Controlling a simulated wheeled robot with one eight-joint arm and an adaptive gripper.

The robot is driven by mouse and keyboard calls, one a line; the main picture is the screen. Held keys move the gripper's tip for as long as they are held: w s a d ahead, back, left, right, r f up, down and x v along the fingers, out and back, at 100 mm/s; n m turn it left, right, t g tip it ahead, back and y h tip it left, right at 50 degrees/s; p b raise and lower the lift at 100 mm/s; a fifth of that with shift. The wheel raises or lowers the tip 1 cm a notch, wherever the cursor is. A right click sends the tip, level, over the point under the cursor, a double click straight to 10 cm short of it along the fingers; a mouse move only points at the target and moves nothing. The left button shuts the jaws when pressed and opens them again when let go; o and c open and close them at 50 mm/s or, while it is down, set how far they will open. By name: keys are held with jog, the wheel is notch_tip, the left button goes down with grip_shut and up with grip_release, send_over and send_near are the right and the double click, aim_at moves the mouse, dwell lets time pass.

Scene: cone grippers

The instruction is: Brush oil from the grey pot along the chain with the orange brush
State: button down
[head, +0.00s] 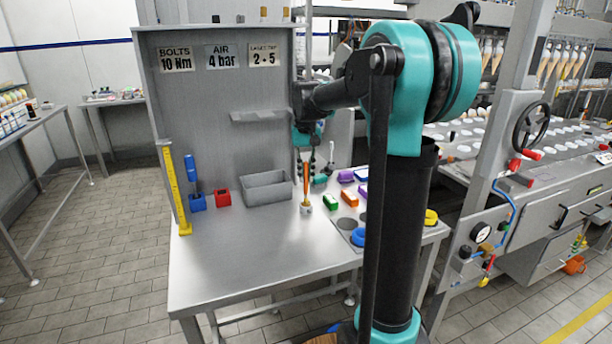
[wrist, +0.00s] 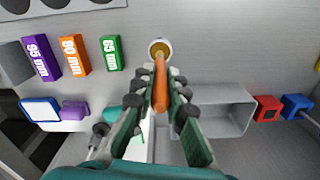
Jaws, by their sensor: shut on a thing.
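The orange brush (head: 306,183) hangs upright below my gripper (head: 306,164). In the wrist view the brush (wrist: 160,92) lies between the two dark fingers of my gripper (wrist: 161,90), which are shut on it. The small grey pot (head: 306,208) stands on the bench right under the brush. The wrist view shows the pot (wrist: 151,45) with yellow oil inside. The brush's lower end is at the pot's mouth; I cannot tell how deep it reaches. I cannot make out the chain in either view.
A grey open bin (head: 267,190) stands left of the pot, with a red block (head: 222,198) and a blue holder (head: 198,202) beyond it. Coloured blocks, including a green one (head: 330,201), lie to the right. The bench front (head: 250,262) is clear.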

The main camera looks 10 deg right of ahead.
aim_at(306, 162)
jog(key=shift+r, duration=3.25)
